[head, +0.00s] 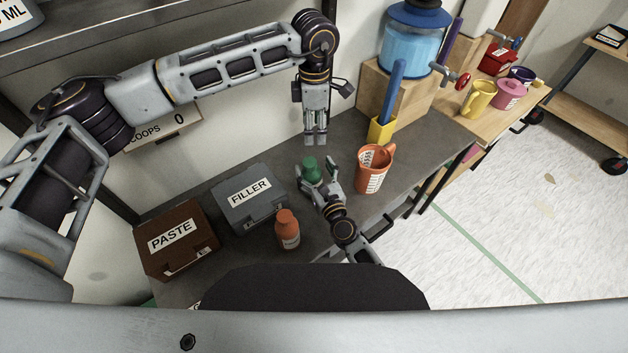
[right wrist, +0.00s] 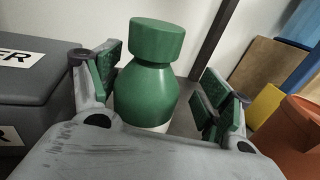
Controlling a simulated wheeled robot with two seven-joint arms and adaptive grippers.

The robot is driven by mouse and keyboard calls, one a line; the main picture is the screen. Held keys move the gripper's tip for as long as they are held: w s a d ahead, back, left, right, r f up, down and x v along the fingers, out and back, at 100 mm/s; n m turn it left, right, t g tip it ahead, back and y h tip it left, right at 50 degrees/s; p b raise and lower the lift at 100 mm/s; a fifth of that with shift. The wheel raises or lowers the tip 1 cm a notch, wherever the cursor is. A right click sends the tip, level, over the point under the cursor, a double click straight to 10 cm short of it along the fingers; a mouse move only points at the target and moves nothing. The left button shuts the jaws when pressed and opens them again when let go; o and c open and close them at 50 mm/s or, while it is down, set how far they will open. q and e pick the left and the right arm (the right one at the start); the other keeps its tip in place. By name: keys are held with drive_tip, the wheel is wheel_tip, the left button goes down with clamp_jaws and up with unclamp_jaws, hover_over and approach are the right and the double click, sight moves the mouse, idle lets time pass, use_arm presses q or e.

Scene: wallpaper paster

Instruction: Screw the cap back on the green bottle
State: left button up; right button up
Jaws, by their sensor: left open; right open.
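The green bottle (head: 312,174) stands on the grey bench and also shows in the right wrist view (right wrist: 146,95). A green cap (right wrist: 156,40) sits on its neck; I cannot tell how tight it is. My right gripper (right wrist: 162,80) is open, with one green-padded finger on each side of the bottle, and it is low beside the bottle in the head view (head: 316,172). Gaps show between pads and bottle. My left gripper (head: 316,139) is open and empty, pointing down above and slightly behind the bottle. The bottle's lower part is hidden.
A grey FILLER box (head: 251,212), a brown PASTE box (head: 176,261) and an orange bottle (head: 288,235) stand to the left. An orange jug (head: 374,172) is close on the right. A yellow holder (head: 381,130) with a blue stick stands behind it.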

drive_tip(key=shift+s, duration=0.2)
drive_tip(key=v, duration=1.1)
drive_tip(key=shift+s+d, duration=0.2)
drive_tip(key=shift+s, duration=0.1)
idle(0.6)
